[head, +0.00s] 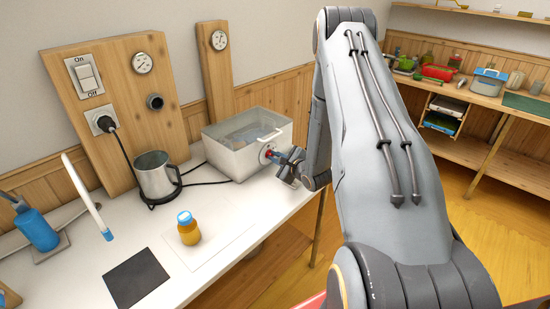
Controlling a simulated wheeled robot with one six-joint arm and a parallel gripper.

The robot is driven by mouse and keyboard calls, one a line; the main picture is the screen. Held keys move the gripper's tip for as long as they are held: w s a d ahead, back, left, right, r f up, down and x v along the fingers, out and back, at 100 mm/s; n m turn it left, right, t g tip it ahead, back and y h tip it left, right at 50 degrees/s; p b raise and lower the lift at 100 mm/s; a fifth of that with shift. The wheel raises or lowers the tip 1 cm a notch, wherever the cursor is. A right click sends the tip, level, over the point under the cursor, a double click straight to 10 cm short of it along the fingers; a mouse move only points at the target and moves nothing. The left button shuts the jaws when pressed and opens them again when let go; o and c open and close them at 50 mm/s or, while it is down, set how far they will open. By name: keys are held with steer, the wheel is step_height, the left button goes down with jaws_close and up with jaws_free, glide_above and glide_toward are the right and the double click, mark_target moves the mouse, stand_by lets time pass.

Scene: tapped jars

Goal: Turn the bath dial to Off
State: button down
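The bath (232,163) is a white box with a clear lid and a white handle, standing at the back right of the white table. Its dial (265,154) is on the front right face, small, with a pale round plate around it. My gripper (274,156) is right at the dial, coming from the right. A red and a blue bit show at its tips. The fingers cover part of the dial, so its pointer and setting are hidden. I cannot tell whether the fingers are closed on it or only close beside it.
A metal mug (155,176) stands on a dark round base, left of the bath. A jar with amber contents and a blue cap (188,228) stands on a pale sheet. A black mat (136,278), a blue bottle (36,229) and a wall switch (88,76) are further left.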

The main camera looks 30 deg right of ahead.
stand_by(0.3)
steer(key=shift+a+f+n+t+h+b, duration=0.2)
steer(key=shift+n+t+h+b, duration=0.15)
steer(key=shift+n+b, duration=0.65)
steer(key=shift+f+n+t+h+b, duration=0.1)
steer(key=shift+n+t+h+b, duration=0.35)
steer(key=shift+n+b, duration=0.65)
steer(key=shift+n, duration=0.3)
steer(key=c, duration=1.8)
jaws_free()
steer(key=shift+c, duration=0.2)
steer(key=s, duration=0.4)
steer(key=s+b, duration=0.1)
steer(key=s, duration=0.1)
steer(key=shift+s+a+r, duration=0.1)
steer(key=shift+s+r, duration=0.4)
steer(key=shift+s, duration=0.35)
